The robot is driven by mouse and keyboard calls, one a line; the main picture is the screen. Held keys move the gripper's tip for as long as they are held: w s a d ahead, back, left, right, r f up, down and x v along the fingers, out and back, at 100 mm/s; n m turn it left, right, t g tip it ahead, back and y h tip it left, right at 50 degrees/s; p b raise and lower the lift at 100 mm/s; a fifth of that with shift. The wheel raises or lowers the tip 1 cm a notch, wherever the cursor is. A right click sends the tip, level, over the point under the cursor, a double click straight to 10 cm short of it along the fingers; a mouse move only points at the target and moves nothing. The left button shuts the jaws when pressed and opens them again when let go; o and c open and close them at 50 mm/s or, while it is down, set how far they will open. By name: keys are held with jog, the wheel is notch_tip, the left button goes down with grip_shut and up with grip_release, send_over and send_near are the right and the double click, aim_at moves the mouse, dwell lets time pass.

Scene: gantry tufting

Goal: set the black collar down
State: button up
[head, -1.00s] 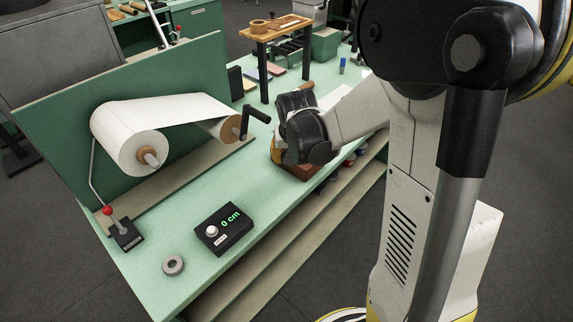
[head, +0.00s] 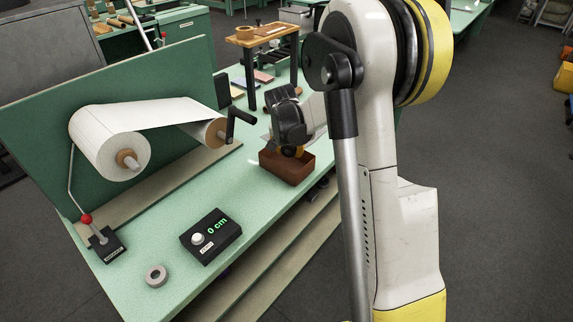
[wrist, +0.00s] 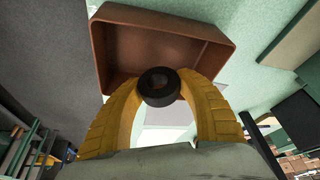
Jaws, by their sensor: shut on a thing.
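The black collar (wrist: 159,86) is a short dark ring with a hole, held between the two yellow fingers of my gripper (wrist: 160,92) in the wrist view. In the head view my gripper (head: 291,150) is over a brown open box (head: 287,172) on the green bench, and the collar is hidden there. The wrist view shows the box (wrist: 125,50) empty in its visible part, with the collar in front of its near edge. I cannot tell the collar's height above the box.
A paper roll on a stand (head: 109,146) with a black crank (head: 238,122) is left of my arm. A counter reading 0 cm (head: 210,236), a grey ring (head: 156,275) and a red-knobbed lever (head: 103,240) stand nearer. A small wooden table (head: 262,38) is behind. The bench between counter and box is clear.

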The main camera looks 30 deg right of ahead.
aim_at(287, 163)
jog(key=shift+w+a+f, duration=0.35)
jog(key=shift+w+f, duration=0.05)
notch_tip(287, 163, down, 4)
jog(key=shift+r+b, duration=0.1)
jog(key=shift+b, duration=0.9)
jog(key=shift+r, duration=0.1)
jog(key=o, duration=0.7)
jog(key=shift+f, duration=0.25)
jog(key=o, duration=0.5)
jog(key=p+v, duration=0.4)
jog(key=v, duration=0.8)
jog(key=shift+d+r, duration=0.1)
jog(key=shift+r, duration=0.15)
